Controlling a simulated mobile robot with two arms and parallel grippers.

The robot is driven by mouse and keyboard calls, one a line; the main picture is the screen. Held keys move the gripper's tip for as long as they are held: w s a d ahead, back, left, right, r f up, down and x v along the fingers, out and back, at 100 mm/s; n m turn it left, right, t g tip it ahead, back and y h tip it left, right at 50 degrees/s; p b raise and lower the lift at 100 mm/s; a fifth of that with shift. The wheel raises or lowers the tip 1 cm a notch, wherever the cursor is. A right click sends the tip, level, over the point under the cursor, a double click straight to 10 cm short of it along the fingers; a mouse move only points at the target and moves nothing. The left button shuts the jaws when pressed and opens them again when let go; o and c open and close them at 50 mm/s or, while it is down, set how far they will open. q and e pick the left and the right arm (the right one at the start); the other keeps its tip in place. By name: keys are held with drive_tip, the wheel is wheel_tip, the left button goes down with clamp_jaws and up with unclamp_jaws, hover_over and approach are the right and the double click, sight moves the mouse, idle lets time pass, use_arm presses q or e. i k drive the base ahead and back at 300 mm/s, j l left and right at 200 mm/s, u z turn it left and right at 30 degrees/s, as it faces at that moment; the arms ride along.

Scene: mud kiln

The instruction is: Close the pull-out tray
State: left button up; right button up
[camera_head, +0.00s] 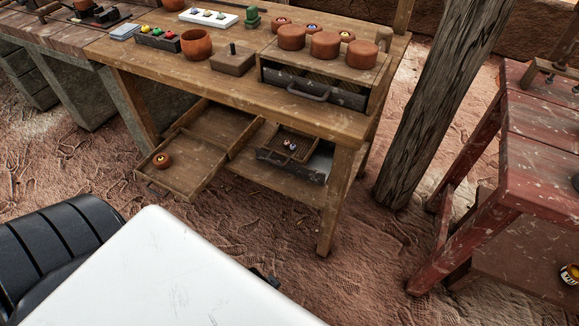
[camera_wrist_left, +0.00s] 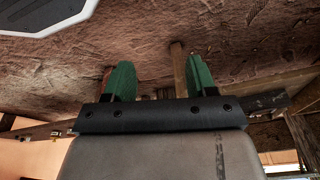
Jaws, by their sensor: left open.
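The pull-out tray (camera_head: 190,186) is a shallow wooden tray under the workbench (camera_head: 225,85). It sticks out well past the bench's left front side, towards the lower left. A small round orange-brown item (camera_head: 161,160) sits in its outer end, and a handle shows on its front edge. My left gripper (camera_wrist_left: 160,82) shows in the left wrist view with two green fingers apart and nothing between them. In that view brown ground and wooden posts lie beyond the fingers; I cannot tell which part of the bench they are. My right gripper is not in view.
A dark open box (camera_head: 300,165) with small items stands on the lower shelf beside the tray. A dark drawer with a handle (camera_head: 308,92) sits on the bench top. A rough post (camera_head: 430,100) and a red table (camera_head: 530,170) stand at right. Sandy floor is clear before the bench.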

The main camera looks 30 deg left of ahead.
sight(195, 158)
drive_tip(key=k+l, duration=0.1)
drive_tip(key=l+u, duration=0.15)
drive_tip(key=u, duration=2.05)
drive_tip(key=j, duration=0.05)
